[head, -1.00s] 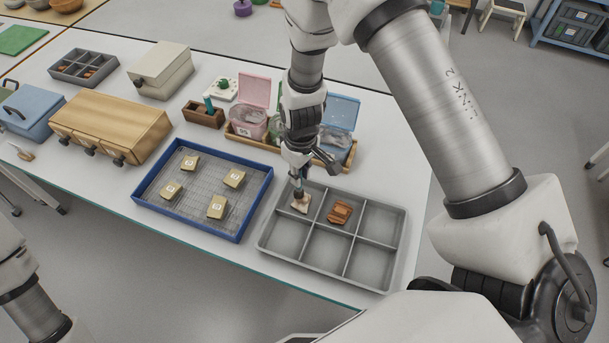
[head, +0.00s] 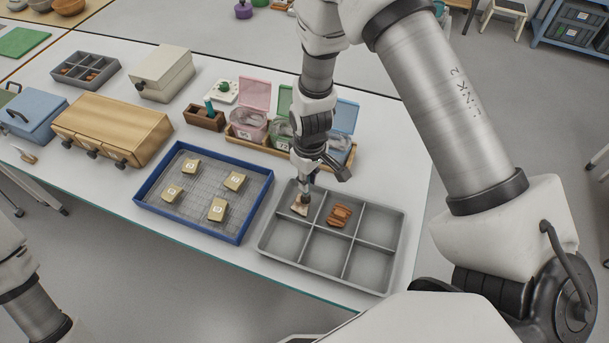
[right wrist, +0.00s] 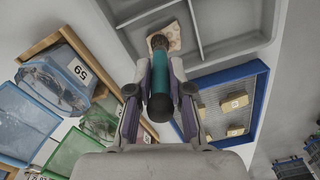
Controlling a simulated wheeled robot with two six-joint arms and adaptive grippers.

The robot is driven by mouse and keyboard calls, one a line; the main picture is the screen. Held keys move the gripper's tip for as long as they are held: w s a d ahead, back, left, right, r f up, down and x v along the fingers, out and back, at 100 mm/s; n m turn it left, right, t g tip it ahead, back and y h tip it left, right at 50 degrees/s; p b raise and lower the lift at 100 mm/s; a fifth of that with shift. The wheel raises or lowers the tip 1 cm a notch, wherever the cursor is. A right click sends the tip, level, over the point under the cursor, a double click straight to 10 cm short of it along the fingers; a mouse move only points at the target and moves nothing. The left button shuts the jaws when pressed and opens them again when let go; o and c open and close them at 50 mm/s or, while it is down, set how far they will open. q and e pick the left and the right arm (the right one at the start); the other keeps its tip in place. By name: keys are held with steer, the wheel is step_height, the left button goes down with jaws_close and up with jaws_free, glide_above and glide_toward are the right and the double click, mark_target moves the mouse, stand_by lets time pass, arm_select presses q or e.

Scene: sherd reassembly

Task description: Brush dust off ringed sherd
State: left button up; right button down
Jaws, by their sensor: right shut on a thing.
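A pale cream sherd (head: 299,208) lies in the back left compartment of the grey divided tray (head: 262,245). It also shows in the right wrist view (right wrist: 175,38), partly hidden behind the brush. I cannot make out a ring on it. My right gripper (head: 310,184) is above that compartment. In the right wrist view it is shut on a brush with a teal handle (right wrist: 161,85). The brush's dark end (right wrist: 159,42) overlaps the sherd; I cannot tell whether it touches. My left gripper is out of view.
A rust-brown sherd stack (head: 339,216) lies in the adjoining compartment; the other compartments look empty. A blue-rimmed mesh tray (head: 240,236) with several tan labelled pieces stands to the left. Pink, green and blue lidded boxes (head: 256,95) and a wooden holder (head: 203,120) stand behind.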

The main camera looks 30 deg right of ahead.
steer(key=shift+a+r, duration=0.1)
steer(key=shift+r, duration=0.1)
step_height(320, 180, up, 6)
steer(key=p, duration=0.5)
steer(key=shift+f, duration=0.2)
step_height(320, 180, up, 3)
steer(key=p, duration=0.2)
steer(key=shift+w+r+p, duration=0.1)
steer(key=shift+p, duration=0.25)
steer(key=shift+f, duration=0.2)
steer(key=shift+f+b, duration=2.6)
steer(key=shift+f, duration=0.75)
steer(key=shift+f+b, duration=0.9)
steer(key=shift+f, duration=0.2)
